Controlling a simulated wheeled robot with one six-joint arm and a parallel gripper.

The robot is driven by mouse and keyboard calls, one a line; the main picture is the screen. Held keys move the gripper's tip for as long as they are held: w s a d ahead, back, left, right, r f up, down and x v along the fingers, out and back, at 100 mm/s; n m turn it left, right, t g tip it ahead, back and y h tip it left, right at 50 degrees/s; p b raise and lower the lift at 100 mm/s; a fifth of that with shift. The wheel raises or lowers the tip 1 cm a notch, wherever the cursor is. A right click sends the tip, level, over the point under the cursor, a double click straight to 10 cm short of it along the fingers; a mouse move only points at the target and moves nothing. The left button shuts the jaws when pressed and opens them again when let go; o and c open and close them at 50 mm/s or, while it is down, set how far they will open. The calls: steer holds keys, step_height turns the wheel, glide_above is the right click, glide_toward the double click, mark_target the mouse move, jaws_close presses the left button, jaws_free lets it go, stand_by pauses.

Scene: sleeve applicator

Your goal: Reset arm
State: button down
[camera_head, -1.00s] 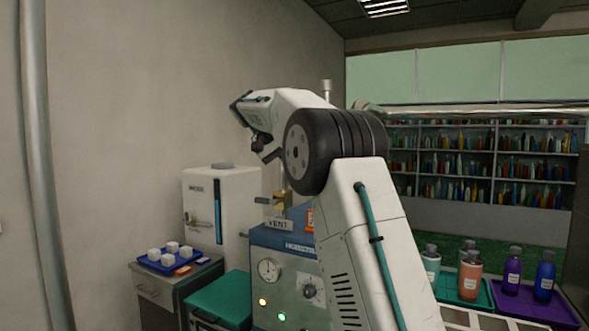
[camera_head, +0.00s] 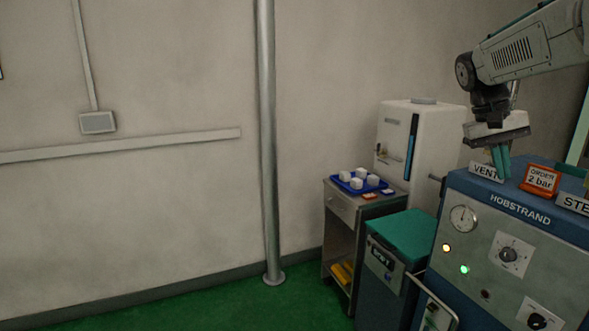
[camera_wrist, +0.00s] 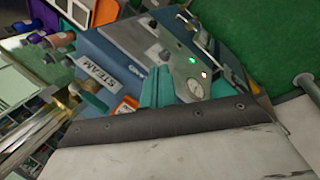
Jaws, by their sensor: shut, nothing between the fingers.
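My gripper (camera_head: 502,161) is at the upper right in the head view, pointing down above the blue machine (camera_head: 520,197) with the HOBSTRAND label. Its green fingers are together with nothing between them. They appear in front of the VENT sign (camera_head: 487,171); I cannot tell how far above the machine top they are. In the wrist view the green fingers (camera_wrist: 157,92) show past the dark gripper edge, with the machine (camera_wrist: 130,47) tilted behind them.
A steel cabinet (camera_head: 342,205) bears a blue tray (camera_head: 345,183) with several white cups. A white dispenser (camera_head: 395,135) stands behind it. A green-lidded bin (camera_head: 402,234) is beside the machine. A vertical pipe (camera_head: 267,150) stands by the wall. Green floor is free at left.

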steer(key=s+a+f+n+t+y, duration=0.1)
steer(key=s+a+f, duration=0.2)
steer(key=s, duration=0.7)
steer(key=s+a+f+n+t+y, duration=0.1)
steer(key=s+a+f, duration=0.3)
steer(key=s+a, duration=0.4)
steer(key=s+a+f+n+t+y, duration=0.1)
steer(key=s+a+f, duration=0.3)
steer(key=s, duration=0.7)
steer(key=shift+s+a+f+n+y, duration=0.15)
steer(key=shift+s+a+n+y, duration=0.3)
steer(key=shift+a, duration=0.8)
steer(key=shift+w+d, duration=0.1)
